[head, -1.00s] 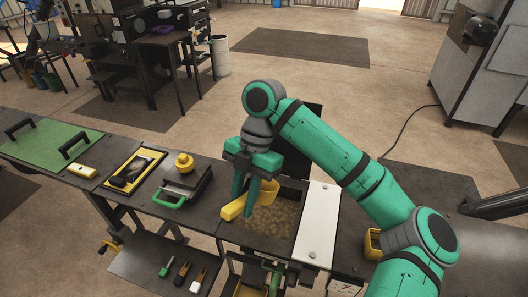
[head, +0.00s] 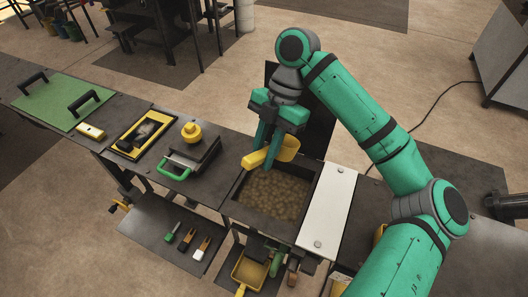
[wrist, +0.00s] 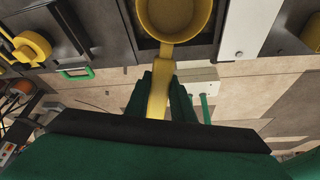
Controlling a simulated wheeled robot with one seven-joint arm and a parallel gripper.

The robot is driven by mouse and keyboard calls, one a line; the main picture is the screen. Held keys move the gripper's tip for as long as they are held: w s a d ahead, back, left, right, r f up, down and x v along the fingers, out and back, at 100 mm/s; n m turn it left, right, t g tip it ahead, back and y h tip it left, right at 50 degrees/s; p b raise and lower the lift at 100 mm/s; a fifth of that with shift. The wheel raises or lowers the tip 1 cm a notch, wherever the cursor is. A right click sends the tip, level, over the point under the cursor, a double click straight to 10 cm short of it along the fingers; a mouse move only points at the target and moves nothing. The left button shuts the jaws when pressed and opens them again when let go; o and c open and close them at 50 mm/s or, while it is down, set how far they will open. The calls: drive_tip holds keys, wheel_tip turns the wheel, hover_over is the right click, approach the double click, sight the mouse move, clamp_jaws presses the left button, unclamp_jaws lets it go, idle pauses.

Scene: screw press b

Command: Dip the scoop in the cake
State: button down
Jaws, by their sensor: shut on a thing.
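The yellow scoop (head: 286,150) is held by its handle in my gripper (head: 264,150), which is shut on it. The scoop is over the back part of a dark bin filled with brown lumpy cake (head: 272,194). In the head view the scoop appears above the cake, apart from it. In the wrist view the round yellow scoop bowl (wrist: 172,18) is at the top, with its handle (wrist: 158,85) between the fingers of my gripper (wrist: 160,92). Whether anything lies in the bowl is unclear.
A white plate (head: 327,207) borders the bin on the right. A hinged press with a green handle (head: 174,174) and a yellow knob (head: 191,132) stand to the left. Further left are a yellow-framed tray (head: 165,119) and a green board (head: 50,100). Small tools lie on the lower shelf (head: 150,236).

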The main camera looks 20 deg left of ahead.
drive_tip(key=shift+f, duration=8.05)
drive_tip(key=shift+r, duration=0.1)
wheel_tip(320, 180, up, 7)
drive_tip(key=shift+r, duration=3.95)
